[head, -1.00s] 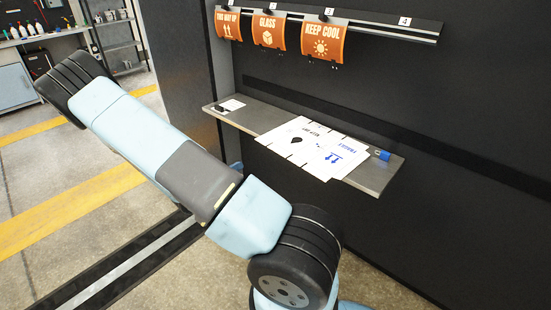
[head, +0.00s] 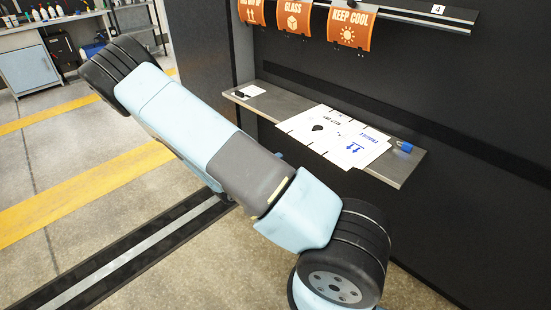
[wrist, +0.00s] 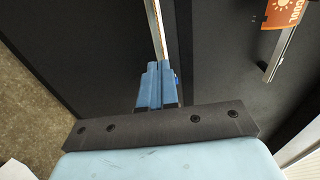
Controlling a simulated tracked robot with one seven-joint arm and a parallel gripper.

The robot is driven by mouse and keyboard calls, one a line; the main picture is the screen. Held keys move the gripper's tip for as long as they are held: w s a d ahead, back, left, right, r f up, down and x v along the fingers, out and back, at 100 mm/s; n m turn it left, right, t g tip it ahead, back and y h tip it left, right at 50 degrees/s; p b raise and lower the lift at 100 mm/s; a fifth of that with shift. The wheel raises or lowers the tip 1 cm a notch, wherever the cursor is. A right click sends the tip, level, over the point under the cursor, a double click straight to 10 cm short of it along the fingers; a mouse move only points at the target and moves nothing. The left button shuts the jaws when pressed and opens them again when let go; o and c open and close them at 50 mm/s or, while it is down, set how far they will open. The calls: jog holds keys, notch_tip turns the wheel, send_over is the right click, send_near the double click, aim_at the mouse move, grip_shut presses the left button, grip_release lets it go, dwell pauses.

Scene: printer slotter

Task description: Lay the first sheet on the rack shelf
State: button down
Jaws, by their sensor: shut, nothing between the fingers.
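White stencil-like sheets (head: 330,138) with blue and black print lie flat on the grey rack shelf (head: 272,104) in the head view. They overlap, and the front edge juts past the shelf's front. I cannot tell how many sheets there are. My gripper (wrist: 158,68) shows in the wrist view with its blue fingers together and nothing between them. It is near a pale metal edge against a dark panel. My gripper is not visible in the head view, where my arm crosses in front of the shelf.
A white card (head: 256,90) lies at the shelf's left end, and a blue object (head: 403,146) at its right. Orange signs, including KEEP COOL (head: 349,24), hang from a rail (head: 400,16) above. Open floor with yellow stripes (head: 110,185) lies to the left.

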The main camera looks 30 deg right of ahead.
jog(key=w+d, duration=0.5)
jog(key=d, duration=0.4)
jog(key=shift+w+d, duration=0.15)
jog(key=shift+w, duration=0.25)
